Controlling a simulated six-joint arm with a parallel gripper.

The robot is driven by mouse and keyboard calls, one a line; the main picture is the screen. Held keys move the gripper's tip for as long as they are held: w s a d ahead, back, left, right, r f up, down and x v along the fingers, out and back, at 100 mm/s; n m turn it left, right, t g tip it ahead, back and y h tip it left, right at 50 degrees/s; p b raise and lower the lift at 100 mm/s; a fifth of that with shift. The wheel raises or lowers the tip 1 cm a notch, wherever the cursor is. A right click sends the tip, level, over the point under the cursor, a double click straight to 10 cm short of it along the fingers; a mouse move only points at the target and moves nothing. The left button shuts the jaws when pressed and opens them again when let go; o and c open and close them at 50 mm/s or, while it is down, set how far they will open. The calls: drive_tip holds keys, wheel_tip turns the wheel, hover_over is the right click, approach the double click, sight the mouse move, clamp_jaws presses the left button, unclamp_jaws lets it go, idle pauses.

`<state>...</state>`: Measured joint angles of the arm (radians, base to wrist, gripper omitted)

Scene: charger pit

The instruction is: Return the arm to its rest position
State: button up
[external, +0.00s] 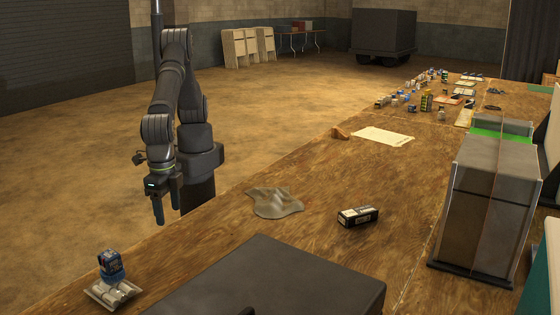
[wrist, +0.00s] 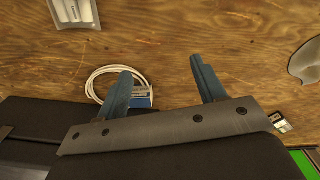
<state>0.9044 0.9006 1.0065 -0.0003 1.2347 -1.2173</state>
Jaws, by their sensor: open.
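My gripper (external: 158,207) hangs at the end of my folded arm in the external view. It points down beside the table's left edge. In the wrist view its two fingers (wrist: 161,66) are spread apart with only bare wood between their tips. It holds nothing. In the wrist view a pale tray (wrist: 73,12) lies at the top left. A blue and white item (wrist: 141,98) is partly hidden by the left finger.
The wooden table (external: 320,235) bears a grey cloth (external: 273,202), a black box (external: 357,216), a large dark case (external: 275,285) and a tall grey unit (external: 490,205). Several small items crowd its far end. A white cable (wrist: 100,78) coils by the left finger. Floor left of the table is open.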

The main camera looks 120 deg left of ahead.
drive_tip(key=w+a+n, duration=0.2)
drive_tip(key=w+a, duration=0.4)
drive_tip(key=a, duration=0.5)
drive_tip(key=w+a+f+n, duration=0.1)
drive_tip(key=w+a, duration=0.4)
drive_tip(key=a, duration=0.6)
drive_tip(key=w+a+n, duration=0.3)
drive_tip(key=w+a, duration=0.3)
drive_tip(key=a, duration=0.6)
drive_tip(key=shift+w+f, duration=0.3)
drive_tip(key=shift+f, duration=0.05)
